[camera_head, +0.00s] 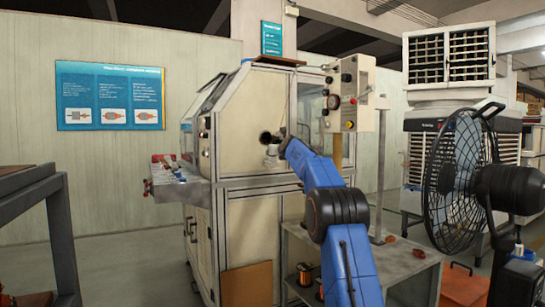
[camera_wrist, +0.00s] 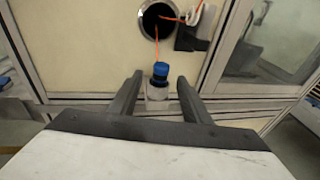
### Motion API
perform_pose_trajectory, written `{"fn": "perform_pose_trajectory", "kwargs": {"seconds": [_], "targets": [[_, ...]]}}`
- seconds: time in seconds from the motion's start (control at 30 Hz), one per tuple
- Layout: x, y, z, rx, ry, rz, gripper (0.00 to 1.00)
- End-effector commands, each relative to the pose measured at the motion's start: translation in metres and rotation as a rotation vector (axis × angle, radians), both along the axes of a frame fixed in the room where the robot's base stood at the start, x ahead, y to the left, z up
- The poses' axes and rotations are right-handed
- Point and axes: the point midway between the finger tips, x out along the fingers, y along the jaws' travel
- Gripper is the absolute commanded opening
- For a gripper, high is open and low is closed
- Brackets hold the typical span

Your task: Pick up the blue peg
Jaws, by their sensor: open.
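The blue peg (camera_wrist: 160,70) shows in the wrist view, standing on a small grey metal block or holder (camera_wrist: 157,91) in front of the cream machine panel. My gripper (camera_wrist: 158,80) is open, with one dark finger on each side of the peg and holder. Visible space lies between the fingers and the peg, and I cannot tell the exact depth between them. In the head view my blue arm reaches to the machine, and the peg cannot be made out there.
A round metal-rimmed hole (camera_wrist: 156,18) with an orange wire running from it is just above the peg. A dark bracket (camera_wrist: 195,32) is to its right. In the head view the cream machine (camera_head: 255,125) stands ahead, with a black fan (camera_head: 455,165) at right.

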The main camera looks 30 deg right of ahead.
Motion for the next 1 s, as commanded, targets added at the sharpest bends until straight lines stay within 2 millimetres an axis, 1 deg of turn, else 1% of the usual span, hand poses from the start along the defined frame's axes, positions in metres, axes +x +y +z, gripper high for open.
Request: {"fn": "perform_pose_trajectory", "kwargs": {"seconds": [0.17,0.6,0.77,1.0], "targets": [[0.006,-0.001,0.0,-0.001,-0.001,0.0,0.44],[0.044,-0.008,-0.002,-0.001,-0.002,0.001,0.44],[0.05,-0.009,-0.003,-0.001,-0.001,0.001,0.44],[0.052,-0.009,-0.003,-0.001,-0.001,0.0,0.44]]}}
